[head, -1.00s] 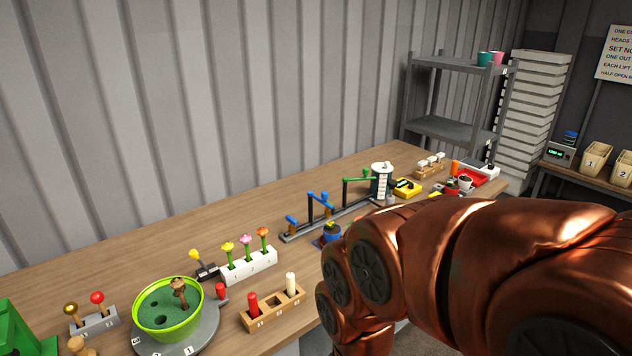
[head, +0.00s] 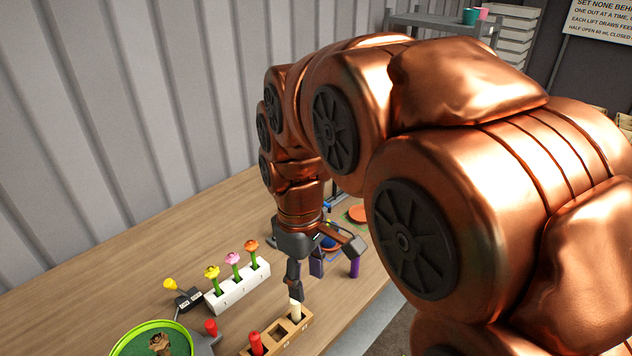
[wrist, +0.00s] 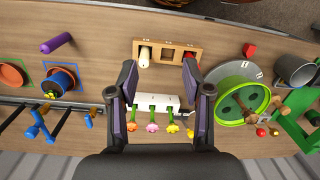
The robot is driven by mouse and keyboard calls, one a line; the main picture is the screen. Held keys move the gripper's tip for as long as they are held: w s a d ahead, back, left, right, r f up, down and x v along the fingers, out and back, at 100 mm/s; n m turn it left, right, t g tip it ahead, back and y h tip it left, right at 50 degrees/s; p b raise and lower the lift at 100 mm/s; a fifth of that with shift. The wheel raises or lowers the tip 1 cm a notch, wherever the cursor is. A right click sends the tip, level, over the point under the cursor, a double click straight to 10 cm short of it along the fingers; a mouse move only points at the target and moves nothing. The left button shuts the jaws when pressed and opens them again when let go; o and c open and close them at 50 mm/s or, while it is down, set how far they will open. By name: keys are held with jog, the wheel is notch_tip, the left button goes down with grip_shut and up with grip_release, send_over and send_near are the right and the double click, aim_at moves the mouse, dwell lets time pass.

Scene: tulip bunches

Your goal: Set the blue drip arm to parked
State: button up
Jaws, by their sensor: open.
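Drip arms on a dark rail (wrist: 18,103) stand at the left of the wrist view. A blue drip arm (wrist: 40,123) is among them, partly cut by overlap; its exact setting cannot be told. In the head view my arm hides most of the rail. My gripper (head: 305,276) is open and empty above the bench, and it also shows in the wrist view (wrist: 159,82). Its fingers straddle the view of the white flower block (wrist: 158,104), to the right of the drip arms. A blue pot (wrist: 60,82) stands near the rail.
A purple cylinder (wrist: 57,43) is near the bench edge. A wooden holder (wrist: 168,52) with a white and a red peg lies ahead of my fingers. A green bowl (wrist: 240,95) stands at right. Bare wood (wrist: 100,75) lies between the pot and my fingers.

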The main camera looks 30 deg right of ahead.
jog(key=w+d+n, duration=0.5)
jog(key=w+d, duration=0.1)
jog(key=w, duration=0.2)
jog(key=w+d+r+n+t+p, duration=0.1)
jog(key=w+d+n, duration=0.4)
jog(key=w+d, duration=0.2)
jog(key=w+d+r+n+p, duration=0.1)
jog(key=w+d+n, duration=0.4)
jog(key=w, duration=0.6)
jog(key=shift+w+d+r+n, duration=0.1)
jog(key=shift+d+r+n, duration=0.1)
jog(key=shift+d, duration=0.35)
jog(key=shift+d+r+n, duration=0.1)
jog(key=shift+d+n, duration=0.1)
jog(key=shift+d, duration=0.35)
jog(key=shift+w+d+f+p, duration=0.1)
jog(key=shift+f+p, duration=1.35)
jog(key=shift+f, duration=2.6)
jog(key=shift+c, duration=0.4)
grip_shut()
